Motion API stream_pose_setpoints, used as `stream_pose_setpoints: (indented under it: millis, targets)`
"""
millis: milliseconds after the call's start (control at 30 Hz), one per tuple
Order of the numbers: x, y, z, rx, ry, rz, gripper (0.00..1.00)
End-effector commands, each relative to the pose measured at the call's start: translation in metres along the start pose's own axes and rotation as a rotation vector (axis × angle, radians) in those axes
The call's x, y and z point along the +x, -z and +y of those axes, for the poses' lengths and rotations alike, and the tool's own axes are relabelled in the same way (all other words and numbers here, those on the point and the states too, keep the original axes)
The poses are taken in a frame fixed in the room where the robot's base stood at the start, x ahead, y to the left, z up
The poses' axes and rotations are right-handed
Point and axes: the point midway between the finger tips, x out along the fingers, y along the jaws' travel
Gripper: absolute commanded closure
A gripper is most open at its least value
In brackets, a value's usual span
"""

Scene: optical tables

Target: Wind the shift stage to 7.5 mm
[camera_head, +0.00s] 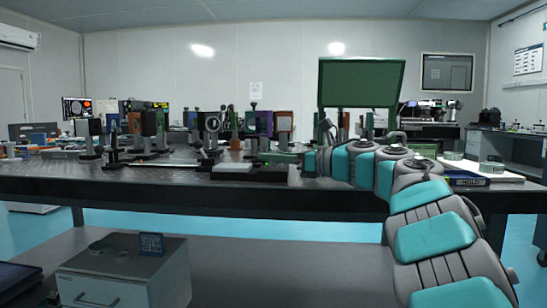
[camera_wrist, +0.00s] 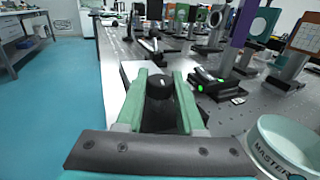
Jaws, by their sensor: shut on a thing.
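A round black knob (camera_wrist: 160,90) with a pale mark sits between the two green fingers of my gripper (camera_wrist: 160,76) in the wrist view. The fingers are shut on its sides. The shift stage appears to be the low dark unit with a pale top (camera_wrist: 130,72) just beyond the knob, mostly hidden by my fingers. In the head view my gripper (camera_head: 306,161) is at the table's front edge, pointing left towards a low pale-topped block (camera_head: 236,167). I cannot read any millimetre scale or value.
A small dark device with green lights (camera_wrist: 200,88) lies right of my fingers. A pale round dish lettered "MASTER" (camera_wrist: 285,140) stands at the lower right. Mounted optics crowd the optical table (camera_head: 130,180) behind. The floor left of the table is clear in the wrist view.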

Motion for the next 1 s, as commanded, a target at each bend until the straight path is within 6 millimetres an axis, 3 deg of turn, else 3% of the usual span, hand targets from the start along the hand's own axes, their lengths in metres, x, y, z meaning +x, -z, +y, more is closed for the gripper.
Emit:
stream_pose_setpoints:
  millis: [567,1000]
  targets:
    - [0.0000,0.0034,0.0005,-0.001,0.046,0.002,1.00]
    - [-0.0001,0.0024,0.0024,-0.005,0.330,0.003,1.00]
